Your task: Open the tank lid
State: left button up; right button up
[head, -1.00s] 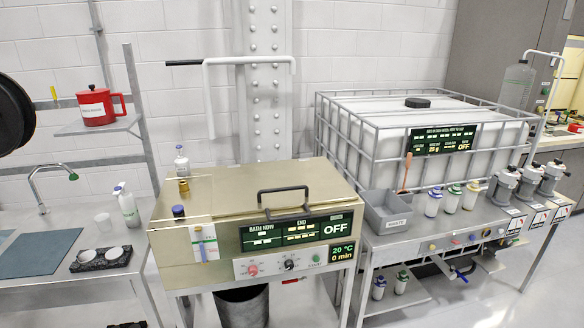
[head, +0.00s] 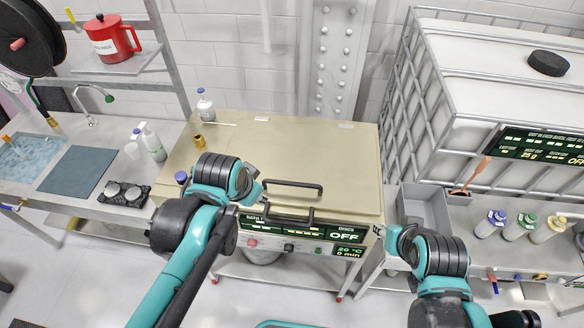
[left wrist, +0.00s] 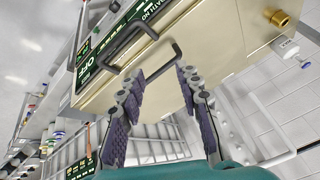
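The tank (head: 180,215) is a beige metal box with a flat lid (head: 330,150), which lies shut. A dark bar handle (head: 292,184) is near the lid's front edge, and a second dark bar (head: 290,218) shows just in front of it. My left gripper (head: 262,187) is at the left end of the handle; its fingers are mostly hidden in the head view. In the left wrist view the left gripper (left wrist: 160,72) is open, with the handle (left wrist: 160,48) just beyond its fingertips. My right gripper (head: 398,242) is at the tank's front right corner; its fingers are unclear.
A small bottle (head: 204,105) and a brass fitting (head: 199,141) stand at the tank's left. A grey bin (head: 427,208) and a caged white container (head: 490,90) are to the right. Several capped bottles (head: 490,224) stand on the right bench. The lid's top is clear.

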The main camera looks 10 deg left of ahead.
pick_arm(q)
jog(key=w+d+m+g, duration=0.2)
jog(key=w+d+m, duration=0.1)
jog(key=w+m, duration=0.3)
jog(key=m+g, duration=0.1)
jog(key=m, duration=0.5)
send_near(292, 183)
jog(key=b+x, duration=0.1)
jog(key=x, duration=0.7)
jog(key=shift+f+b, duration=0.1)
jog(key=shift+b, duration=0.25)
grip_shut()
